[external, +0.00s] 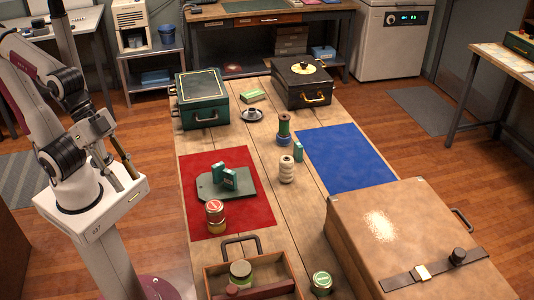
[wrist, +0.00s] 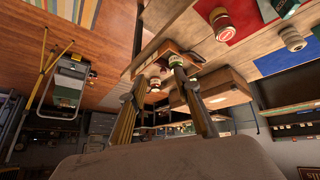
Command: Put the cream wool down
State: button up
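The cream wool (external: 287,169) is a pale ribbed spool standing upright on the wooden table, on bare wood between the red mat and the blue mat. A pale spool that looks like it shows at the upper right of the wrist view (wrist: 293,40). My gripper (external: 126,182) is at the left, over my own base and well away from the table's objects. In the wrist view my gripper (wrist: 157,80) has its two fingers apart with nothing held between them.
The red mat (external: 262,213) bears a green board (external: 208,191) with small boxes and a red-gold tin (external: 215,216). The blue mat (external: 345,165) is bare. A green-brown spool (external: 284,128) stands behind the wool. A tray (external: 213,279) and a large tan case (external: 360,225) occupy the front.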

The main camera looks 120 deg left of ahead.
jog(key=s+m+g, duration=0.1)
jog(key=s, duration=0.7)
jog(key=shift+s+a+f+y, duration=0.15)
jog(key=shift+a+f+y, duration=0.05)
jog(key=shift+f+y, duration=0.15)
dwell(0.8)
